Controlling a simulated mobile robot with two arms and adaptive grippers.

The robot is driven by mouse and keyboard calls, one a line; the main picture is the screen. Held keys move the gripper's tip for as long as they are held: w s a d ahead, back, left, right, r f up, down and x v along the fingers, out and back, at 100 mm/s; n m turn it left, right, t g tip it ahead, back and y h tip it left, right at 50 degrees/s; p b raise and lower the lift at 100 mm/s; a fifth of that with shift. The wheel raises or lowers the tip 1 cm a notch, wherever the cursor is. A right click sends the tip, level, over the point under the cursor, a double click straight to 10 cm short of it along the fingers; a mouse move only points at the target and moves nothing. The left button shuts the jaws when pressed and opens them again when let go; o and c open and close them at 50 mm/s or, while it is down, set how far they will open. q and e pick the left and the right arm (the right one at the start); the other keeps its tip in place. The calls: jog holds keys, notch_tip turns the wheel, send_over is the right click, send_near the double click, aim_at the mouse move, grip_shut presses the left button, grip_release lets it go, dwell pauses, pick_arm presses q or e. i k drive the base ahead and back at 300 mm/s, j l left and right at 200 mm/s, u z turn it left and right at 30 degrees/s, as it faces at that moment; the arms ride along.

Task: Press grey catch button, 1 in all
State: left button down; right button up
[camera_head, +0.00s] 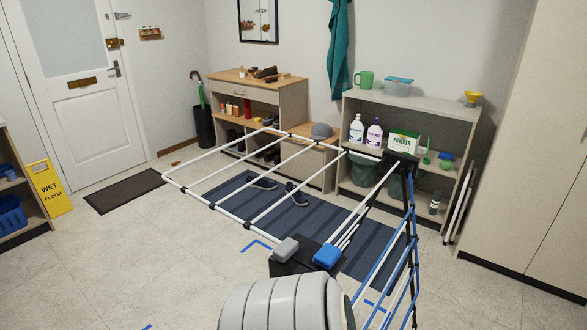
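The grey catch button (286,249) is a rounded grey block on top of a black housing (284,268), low in the middle of the head view. A blue button (327,256) sits beside it on the right. The housing is by the near end of a drying rack. The rack's white-barred wing (225,213) is spread out to the left, and its blue-barred wing (399,260) hangs down on the right. Neither gripper shows. I cannot tell whether the grey button is pressed in.
A striped rug (335,222) with shoes lies beneath the rack. Shelves (408,101) and a tall cupboard (535,150) stand right. Floor at left is mostly open, with a wet-floor sign (49,187).

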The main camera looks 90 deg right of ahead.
aim_at(284, 251)
jog(key=z, duration=3.05)
